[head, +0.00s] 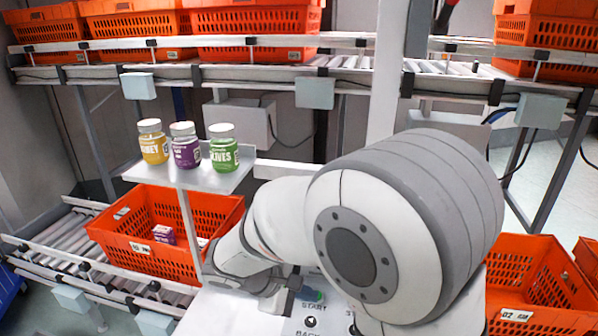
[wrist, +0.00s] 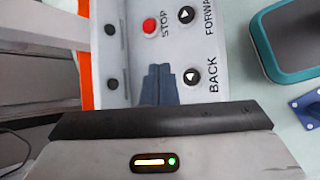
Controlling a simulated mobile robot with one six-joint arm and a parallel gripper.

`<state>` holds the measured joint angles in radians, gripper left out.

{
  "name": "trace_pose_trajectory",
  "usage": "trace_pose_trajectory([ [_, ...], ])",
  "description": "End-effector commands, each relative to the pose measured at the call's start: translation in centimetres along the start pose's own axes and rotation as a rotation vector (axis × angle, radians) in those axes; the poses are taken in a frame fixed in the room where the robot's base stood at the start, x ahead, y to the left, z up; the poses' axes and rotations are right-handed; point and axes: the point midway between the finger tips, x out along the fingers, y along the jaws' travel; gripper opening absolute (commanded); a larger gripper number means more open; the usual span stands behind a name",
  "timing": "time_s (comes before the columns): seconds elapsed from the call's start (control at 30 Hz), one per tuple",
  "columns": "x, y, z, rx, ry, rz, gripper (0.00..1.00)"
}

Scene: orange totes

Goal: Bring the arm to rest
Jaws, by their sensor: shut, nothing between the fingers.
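My arm (head: 280,220) is folded low in front of the column in the head view, its large round joint filling the middle right. My gripper is partly hidden behind the arm there. In the wrist view my gripper (wrist: 158,68) shows its two dark fingers together, with nothing between them. The fingers are over a light panel with a red STOP button (wrist: 150,26) and black FORWARD and BACK buttons (wrist: 191,77).
A small shelf (head: 200,182) holds a yellow jar (head: 153,145), a purple jar (head: 185,148) and a green jar (head: 223,150). An orange tote (head: 140,254) with small boxes sits below it. Another orange tote (head: 530,290) stands at right. Several totes line the upper conveyor.

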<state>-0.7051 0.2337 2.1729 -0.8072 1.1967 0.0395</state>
Motion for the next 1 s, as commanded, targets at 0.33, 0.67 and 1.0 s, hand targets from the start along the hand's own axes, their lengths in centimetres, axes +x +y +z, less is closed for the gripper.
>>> trace_pose_trajectory([
  [0.33, 1.7, -1.0, 11.2, 0.507, 0.136, -0.378, 0.00],
  [0.67, 0.7, -3.4, 17.7, 1.047, 0.337, -0.614, 0.00],
  [1.0, 0.1, -3.9, 18.9, 1.209, 0.409, -0.658, 0.00],
])
